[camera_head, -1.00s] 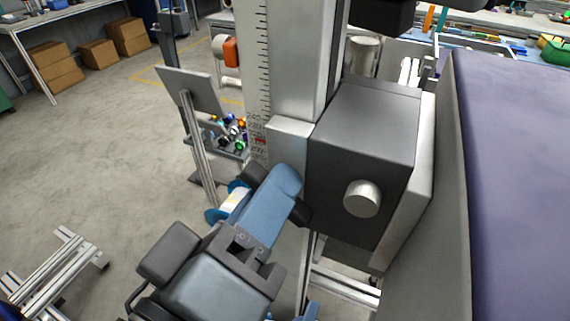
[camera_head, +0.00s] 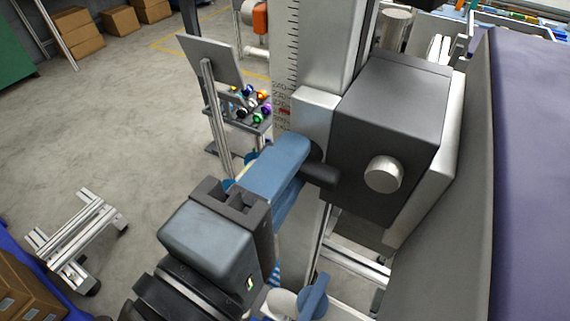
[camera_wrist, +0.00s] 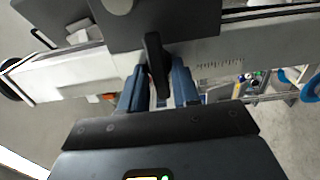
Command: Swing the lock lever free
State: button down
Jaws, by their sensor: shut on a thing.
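The lock lever (camera_head: 322,174) is a short black handle at the left side of a dark grey box (camera_head: 390,120) on the upright scale column (camera_head: 318,50). In the wrist view the lever (camera_wrist: 154,62) runs from the box down between the two blue fingers. My gripper (camera_head: 302,160) has its blue fingers around the lever's outer end and is shut on it. In the wrist view my gripper (camera_wrist: 159,88) has one finger on each side of the lever. In the head view the near finger hides part of the lever's end.
A round silver knob (camera_head: 384,174) sticks out of the box's front. A large purple padded panel (camera_head: 530,160) stands close on the right. A tilted grey plate on a post (camera_head: 211,62) and a small aluminium frame (camera_head: 78,240) stand left. Floor between them is free.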

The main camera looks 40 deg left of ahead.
jog(key=shift+s+a, duration=0.15)
jog(key=shift+s, duration=0.05)
jog(key=c, duration=1.1)
grip_release()
jog(key=shift+w, duration=0.1)
jog(key=b+v, duration=0.1)
jog(key=v, duration=0.7)
jog(key=shift+b, duration=0.35)
